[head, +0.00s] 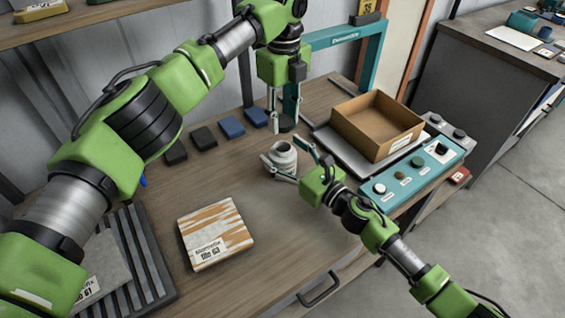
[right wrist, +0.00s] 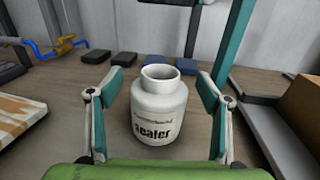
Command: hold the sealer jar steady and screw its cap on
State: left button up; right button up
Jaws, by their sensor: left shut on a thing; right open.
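The white sealer jar (head: 283,157) stands upright on the wooden bench with its mouth open and bare. In the right wrist view the jar (right wrist: 159,110) shows its "sealer" label and sits between the fingers. My right gripper (head: 289,160) is open, with one finger on each side of the jar. A gap shows on both sides of the jar in the right wrist view. My left gripper (head: 285,116) points down behind the jar, shut on a dark round cap (head: 287,124). The cap is apart from the jar, and its height over the bench is hard to tell.
A cardboard box (head: 377,125) on a grey plate and a teal control panel (head: 425,165) stand to the right. Dark and blue blocks (head: 231,127) line the back. A patterned tile (head: 214,234) lies at front left. A teal frame (head: 372,62) rises behind.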

jog(key=shift+w+a, duration=0.15)
jog(key=c, duration=1.7)
pick_arm(q)
send_over(283, 148)
jog(key=shift+w+f, duration=0.15)
jog(key=shift+f, duration=2.3)
jog(key=shift+f, duration=0.9)
jog(key=shift+d+f, duration=0.1)
jog(key=shift+f, duration=0.45)
jog(key=shift+f, duration=0.4)
pick_arm(e)
jog(key=shift+a+r, duration=0.1)
